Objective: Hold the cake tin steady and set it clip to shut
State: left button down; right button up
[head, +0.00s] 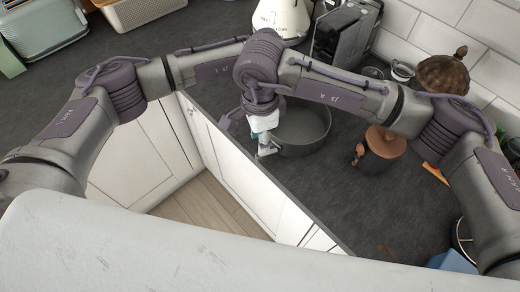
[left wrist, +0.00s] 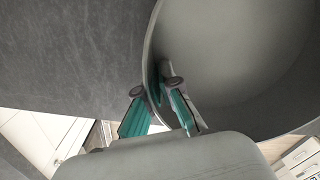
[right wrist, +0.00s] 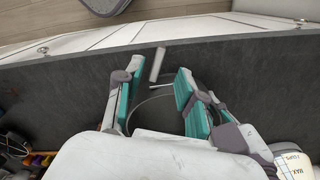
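The cake tin (head: 303,128) is a round dark grey tin, open at the top, standing on the slate worktop. Its clip (head: 267,149) is a pale lever sticking out from the side. The clip also shows in the right wrist view (right wrist: 157,64). My right gripper (right wrist: 158,72) is open above the tin, with the clip lever beyond and between its fingertips. In the head view it hangs at the tin's left edge. My left gripper (left wrist: 155,88) straddles the tin wall, one finger outside and one inside, with a gap between the tips. The head view hides it behind the arms.
A lidded dark pot (head: 380,145) stands right of the tin. A white jug (head: 281,16) and a black coffee machine (head: 346,32) stand behind. The worktop's front edge runs close to the tin, above white cabinets (head: 250,185). Both my arms crowd together above the tin.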

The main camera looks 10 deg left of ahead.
notch_tip(320, 180, down, 6)
jog(key=shift+f, duration=0.1)
jog(key=shift+c, duration=0.3)
grip_shut()
